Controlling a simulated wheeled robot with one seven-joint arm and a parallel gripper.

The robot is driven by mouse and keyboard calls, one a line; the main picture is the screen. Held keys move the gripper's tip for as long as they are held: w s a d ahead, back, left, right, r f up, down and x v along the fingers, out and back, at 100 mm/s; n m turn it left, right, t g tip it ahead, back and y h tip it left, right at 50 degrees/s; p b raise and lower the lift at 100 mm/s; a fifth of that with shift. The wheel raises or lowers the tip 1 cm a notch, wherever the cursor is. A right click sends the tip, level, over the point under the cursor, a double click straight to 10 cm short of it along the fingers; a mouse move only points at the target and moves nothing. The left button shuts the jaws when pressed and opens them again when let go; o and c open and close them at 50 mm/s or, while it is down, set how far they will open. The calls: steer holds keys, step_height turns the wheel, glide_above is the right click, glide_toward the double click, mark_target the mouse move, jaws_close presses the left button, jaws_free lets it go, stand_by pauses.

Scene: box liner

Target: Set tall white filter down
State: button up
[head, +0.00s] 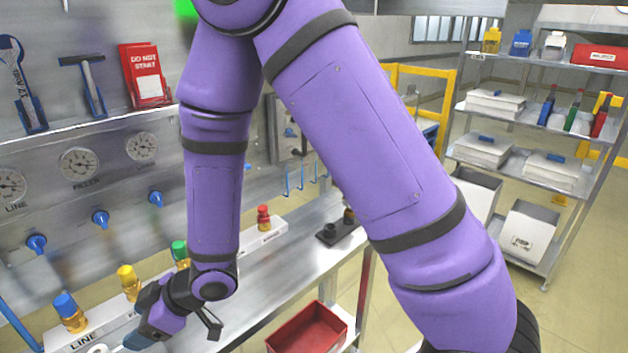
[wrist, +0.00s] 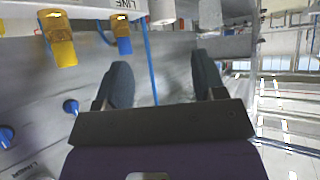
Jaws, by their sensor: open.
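My gripper (wrist: 163,82) is open, with its two dark fingers apart and nothing between them. In the head view my gripper (head: 130,342) is low at the left, over the bench near the LINE label. Two white cylinders show at the top edge of the wrist view, beyond the fingertips: one left of centre (wrist: 162,10) and a greyer one (wrist: 210,14) ahead of the right finger. Both are cut off by the frame, so I cannot tell which is the tall white filter. A small white shape (head: 98,348) shows at the bottom edge of the head view.
A labelled white rail holds blue-capped (head: 68,311), yellow-capped (head: 129,283), green-capped (head: 180,253) and red-capped (head: 263,217) fittings. The panel with gauges (head: 80,164) and blue valves stands behind. A red bin (head: 308,329) sits below the bench. Shelves (head: 530,110) stand at right.

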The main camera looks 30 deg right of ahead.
steer(key=w+d+r+m+t+h, duration=0.35)
steer(key=w+d+r, duration=0.25)
steer(key=d+r, duration=0.45)
steer(key=s+d+r+m+h, duration=0.2)
steer(key=d+r+m+h, duration=0.25)
steer(key=d+r, duration=0.65)
steer(key=s+d+r+m+g+h, duration=0.1)
steer(key=s+d+r+m, duration=0.2)
steer(key=s+d, duration=0.4)
steer(key=s+d+r+m+g+h, duration=0.1)
steer(key=s+d+r+m, duration=0.2)
steer(key=s+d, duration=0.4)
steer(key=shift+s+d+r, duration=0.25)
steer(key=shift+s+r, duration=0.5)
steer(key=shift+s, duration=2.55)
